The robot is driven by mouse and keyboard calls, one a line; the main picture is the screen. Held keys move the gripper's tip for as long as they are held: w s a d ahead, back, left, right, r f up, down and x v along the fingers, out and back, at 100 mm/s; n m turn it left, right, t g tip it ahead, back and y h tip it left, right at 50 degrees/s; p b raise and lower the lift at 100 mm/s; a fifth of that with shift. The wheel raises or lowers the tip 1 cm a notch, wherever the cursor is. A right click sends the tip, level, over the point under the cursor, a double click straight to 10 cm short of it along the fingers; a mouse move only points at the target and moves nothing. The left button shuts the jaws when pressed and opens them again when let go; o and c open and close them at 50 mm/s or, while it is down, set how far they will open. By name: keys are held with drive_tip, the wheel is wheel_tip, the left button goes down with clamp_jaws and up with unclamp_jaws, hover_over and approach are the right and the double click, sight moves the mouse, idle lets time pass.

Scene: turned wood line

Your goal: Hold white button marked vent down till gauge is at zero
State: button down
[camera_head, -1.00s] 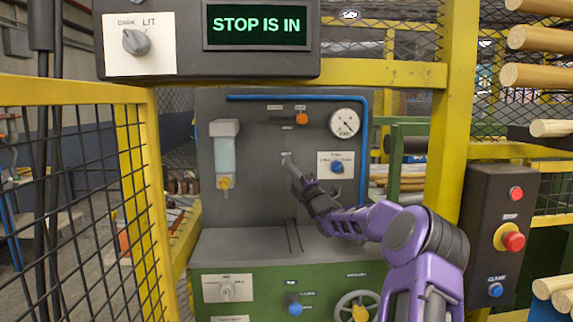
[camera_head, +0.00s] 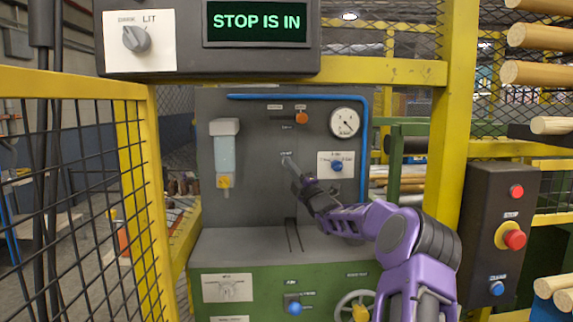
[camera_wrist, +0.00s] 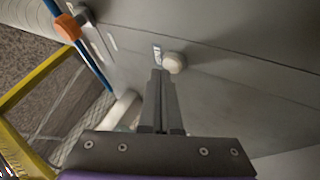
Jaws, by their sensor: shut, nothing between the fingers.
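The white round button (camera_wrist: 173,63) sits on the grey panel beside a small label (camera_wrist: 157,53) in the wrist view. My gripper (camera_wrist: 161,78) is shut and empty. Its tips lie just below and left of the button in that view; I cannot tell whether they touch it.
An orange knob (camera_head: 302,117) and a blue knob (camera_head: 337,166) are on the panel near my gripper. A filter bowl (camera_head: 224,155) hangs at left. The display (camera_head: 256,24) reads "STOP IS IN". Yellow guard framing (camera_head: 455,110) surrounds the opening. A red stop button (camera_head: 514,240) is at right.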

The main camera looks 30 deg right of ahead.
drive_tip(key=shift+w+d, duration=0.15)
drive_tip(key=shift+w, duration=0.15)
idle(0.4)
drive_tip(key=shift+s+f+b, duration=0.1)
drive_tip(key=shift+b, duration=0.3)
idle(2.1)
drive_tip(key=shift+s+a+b, duration=0.3)
drive_tip(key=shift+s+b, duration=0.3)
drive_tip(key=shift+b, duration=0.45)
drive_tip(key=s, duration=0.1)
drive_tip(key=s+a, duration=0.1)
drive_tip(key=s, duration=0.1)
drive_tip(key=s+a, duration=0.1)
drive_tip(key=shift+s+a, duration=0.1)
drive_tip(key=shift+s, duration=0.15)
